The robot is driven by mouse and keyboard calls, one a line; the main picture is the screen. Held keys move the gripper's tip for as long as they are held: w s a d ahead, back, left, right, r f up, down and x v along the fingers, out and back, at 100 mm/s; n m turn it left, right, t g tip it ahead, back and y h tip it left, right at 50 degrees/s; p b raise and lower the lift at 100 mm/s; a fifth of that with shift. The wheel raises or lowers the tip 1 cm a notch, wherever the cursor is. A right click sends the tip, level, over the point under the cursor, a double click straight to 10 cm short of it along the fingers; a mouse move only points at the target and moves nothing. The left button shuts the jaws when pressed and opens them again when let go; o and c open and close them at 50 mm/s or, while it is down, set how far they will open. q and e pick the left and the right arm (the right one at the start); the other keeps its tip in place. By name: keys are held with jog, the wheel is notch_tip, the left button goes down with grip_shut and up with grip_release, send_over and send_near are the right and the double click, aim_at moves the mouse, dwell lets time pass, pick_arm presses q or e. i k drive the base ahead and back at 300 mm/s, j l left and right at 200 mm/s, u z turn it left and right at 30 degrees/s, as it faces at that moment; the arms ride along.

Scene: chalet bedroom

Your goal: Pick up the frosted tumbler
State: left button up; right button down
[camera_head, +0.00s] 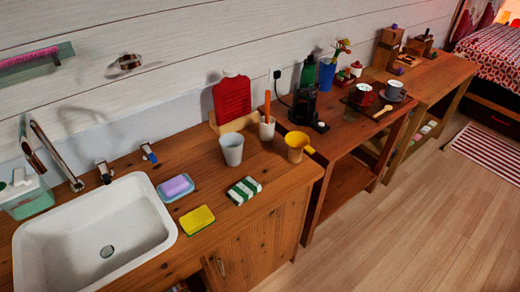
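A pale grey-white, tapered tumbler (232,150) with a frosted look stands upright on the wooden sink counter (262,206), to the right of the sink. It appears to be empty, and nothing touches it that I can see. A white holder (266,129) with an orange-handled item stands behind it to the right, and a yellow mug (297,148) is further right. Neither my left nor my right gripper shows in this view.
A green-and-white striped cloth (244,191), a yellow sponge (197,219) and a soap dish (175,188) lie in front of the tumbler. The white sink (68,232) fills the left. A red board (232,97) stands behind. Open floor (400,215) lies right.

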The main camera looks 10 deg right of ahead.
aim_at(232, 144)
jog(key=i+l+u, duration=0.15)
jog(key=l+u, duration=0.15)
jog(key=i+l+u, duration=0.1)
jog(key=l+u, duration=0.25)
jog(key=l, duration=0.2)
jog(key=i+l+u, duration=0.1)
jog(key=l+u, duration=0.2)
jog(key=l, duration=0.15)
